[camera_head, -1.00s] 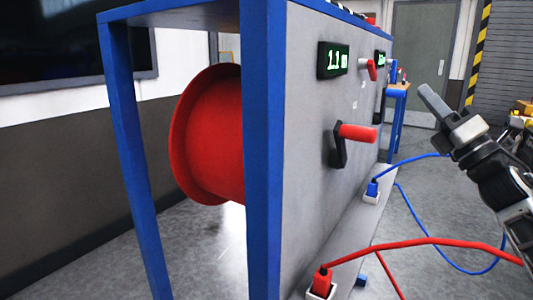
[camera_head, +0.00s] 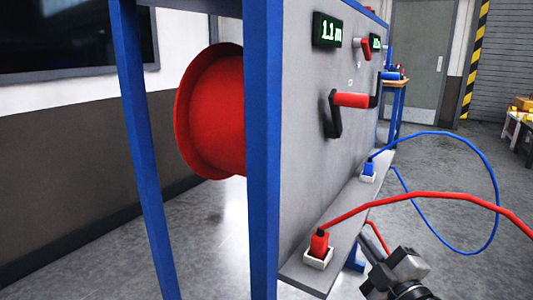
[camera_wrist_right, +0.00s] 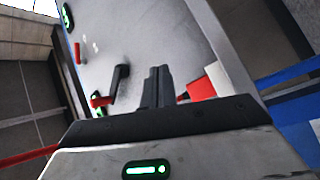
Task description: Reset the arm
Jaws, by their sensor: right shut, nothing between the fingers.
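My right gripper (camera_head: 374,250) is low at the right of the panel in the head view, below the red cable. Its fingers are together and hold nothing. In the right wrist view the closed fingers (camera_wrist_right: 157,88) point toward the grey panel (camera_wrist_right: 150,35). They are apart from the crank with the red handle (camera_head: 350,100), which sits higher on the panel. My left gripper is not in view.
A red plug (camera_head: 319,243) and a blue plug (camera_head: 369,167) stand in white sockets on the ledge (camera_head: 343,225). Their red cable (camera_head: 430,196) and blue cable (camera_head: 488,175) arch over the floor near my gripper. A red drum (camera_head: 210,115) sits behind a blue frame post (camera_head: 262,150).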

